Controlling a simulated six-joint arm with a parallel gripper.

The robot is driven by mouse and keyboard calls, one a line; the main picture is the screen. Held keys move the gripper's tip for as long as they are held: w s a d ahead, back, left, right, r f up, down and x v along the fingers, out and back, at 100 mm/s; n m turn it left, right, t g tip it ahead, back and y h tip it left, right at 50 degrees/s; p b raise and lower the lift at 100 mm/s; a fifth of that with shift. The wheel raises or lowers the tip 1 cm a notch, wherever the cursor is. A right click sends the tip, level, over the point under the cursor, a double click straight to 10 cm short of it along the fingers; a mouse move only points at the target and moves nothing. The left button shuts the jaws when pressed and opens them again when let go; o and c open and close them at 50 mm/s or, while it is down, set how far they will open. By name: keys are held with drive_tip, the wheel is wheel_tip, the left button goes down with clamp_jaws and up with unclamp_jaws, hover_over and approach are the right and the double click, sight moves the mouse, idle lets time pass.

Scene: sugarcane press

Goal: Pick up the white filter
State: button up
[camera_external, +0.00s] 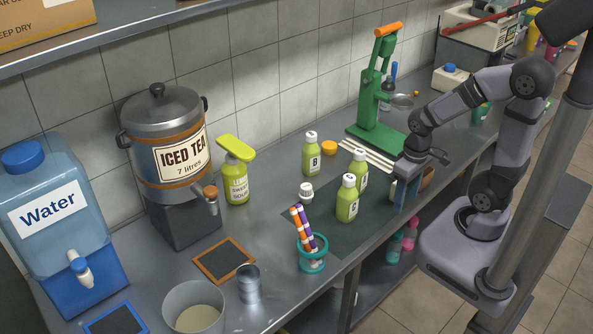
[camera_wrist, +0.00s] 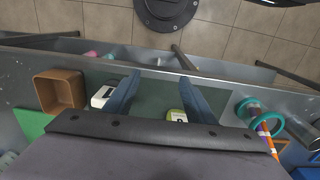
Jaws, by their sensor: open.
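A small white round piece (camera_external: 306,191), possibly the white filter, stands on the counter left of the dark green mat (camera_external: 322,222). My gripper (camera_external: 403,206) points down at the right end of the mat, well apart from it. In the wrist view the gripper (camera_wrist: 159,77) has its two blue fingers spread, with mat between them. A white item with a dark patch (camera_wrist: 103,96) lies by the left finger; I cannot tell whether it is the filter or a bottle label. A green bottle (camera_wrist: 177,116) is partly hidden near the right finger.
Green bottles (camera_external: 347,199) stand on and beside the mat. A teal holder (camera_external: 312,262) with striped straws is in front. A brown box (camera_wrist: 60,91) is beside my gripper; the green press (camera_external: 372,95) stands behind. The counter's front edge is close.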

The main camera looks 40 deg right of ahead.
drive_tip(key=w+a+r+t+y+p, duration=0.1)
drive_tip(key=w+a+r+y+p, duration=0.2)
drive_tip(key=a, duration=0.6)
drive_tip(key=w+a+r+n+t+p, duration=0.1)
drive_tip(key=w+a+r+p, duration=0.25)
drive_tip(key=w+a, duration=0.4)
drive_tip(key=w+a+r+t+y+p, duration=0.1)
drive_tip(key=w+a+r+y+p, duration=0.3)
drive_tip(key=a, duration=0.6)
drive_tip(key=w+f+m+t+h+b, duration=0.1)
drive_tip(key=w+f+t+h+b, duration=0.1)
drive_tip(key=w+f+b, duration=0.25)
drive_tip(key=m+t+h+b, duration=0.5)
drive_tip(key=h+b, duration=0.2)
drive_tip(key=h, duration=0.3)
hover_over(308, 192)
drive_tip(key=a, duration=0.2)
wheel_tip(308, 192, down, 9)
drive_tip(key=shift+m+t+h, duration=0.3)
drive_tip(key=shift+t+h, duration=0.3)
drive_tip(key=shift+t, duration=0.1)
drive_tip(key=f, duration=0.1)
drive_tip(key=f+b, duration=0.1)
drive_tip(key=f, duration=0.1)
drive_tip(key=s+d+f+b, duration=0.1)
drive_tip(key=shift+d+f, duration=0.1)
drive_tip(key=shift+f, duration=0.05)
drive_tip(key=shift+s+d+f, duration=0.1)
drive_tip(key=shift+f, duration=0.15)
